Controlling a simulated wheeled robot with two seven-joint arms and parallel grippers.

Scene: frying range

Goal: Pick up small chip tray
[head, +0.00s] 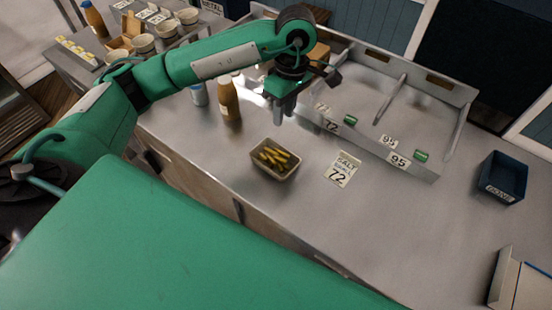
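The small chip tray (264,170) is a little rectangular tray with yellow chips (274,158) in it. It stands on the steel counter in the middle of the head view. My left gripper (284,106) hangs above the counter, beyond the tray and a little to its right, apart from it. Its fingers point down and look dark; I cannot tell whether they are open or shut. My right gripper is not in view.
A brown bottle (229,104) stands left of my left gripper. A divided steel rack (425,170) is behind. A dark blue bin (503,178) stands at right. The counter between is clear.

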